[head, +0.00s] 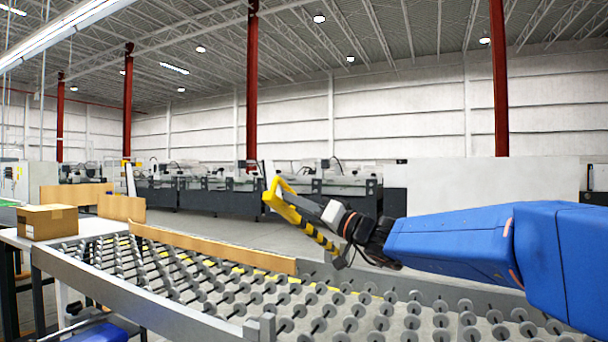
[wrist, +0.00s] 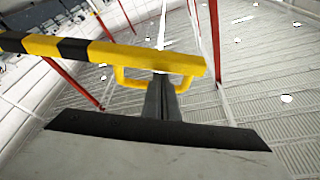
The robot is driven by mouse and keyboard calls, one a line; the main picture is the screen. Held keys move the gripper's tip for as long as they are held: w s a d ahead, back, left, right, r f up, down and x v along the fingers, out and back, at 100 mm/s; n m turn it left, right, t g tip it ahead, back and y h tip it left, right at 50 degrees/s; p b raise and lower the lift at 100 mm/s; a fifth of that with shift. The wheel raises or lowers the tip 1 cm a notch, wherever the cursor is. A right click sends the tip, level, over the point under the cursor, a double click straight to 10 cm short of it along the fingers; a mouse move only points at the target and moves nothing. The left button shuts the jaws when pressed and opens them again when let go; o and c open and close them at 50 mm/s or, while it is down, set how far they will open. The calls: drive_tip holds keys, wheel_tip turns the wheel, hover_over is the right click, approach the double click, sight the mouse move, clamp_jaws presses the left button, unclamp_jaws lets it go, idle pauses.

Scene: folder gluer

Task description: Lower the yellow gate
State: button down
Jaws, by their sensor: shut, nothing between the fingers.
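The yellow gate (head: 305,226) is a bar with black stripes, slanting from upper left to lower right beyond the roller table in the head view. Its striped bar (wrist: 100,50) crosses the upper left of the wrist view. A yellow U-shaped handle (wrist: 128,80) hangs off the bar near its end. My gripper (wrist: 164,78) is shut and empty, its dark fingertips at the handle's opening, just below the bar. I cannot tell whether they touch it. In the head view my gripper (head: 287,197) overlaps the upper part of the gate.
A roller table (head: 215,290) with many grey wheels fills the foreground. A wooden side board (head: 210,248) runs along its far edge. A cardboard box (head: 47,222) sits on the white table at left. Machines (head: 215,185) stand farther back, beyond open floor.

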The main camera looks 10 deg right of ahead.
drive_tip(key=s+a+f+n, duration=0.1)
drive_tip(key=s+f, duration=0.1)
drive_tip(key=f, duration=0.4)
drive_tip(key=s+a+f, duration=0.2)
drive_tip(key=f, duration=0.4)
drive_tip(key=shift+n+y, duration=0.3)
drive_tip(key=shift+n, duration=0.1)
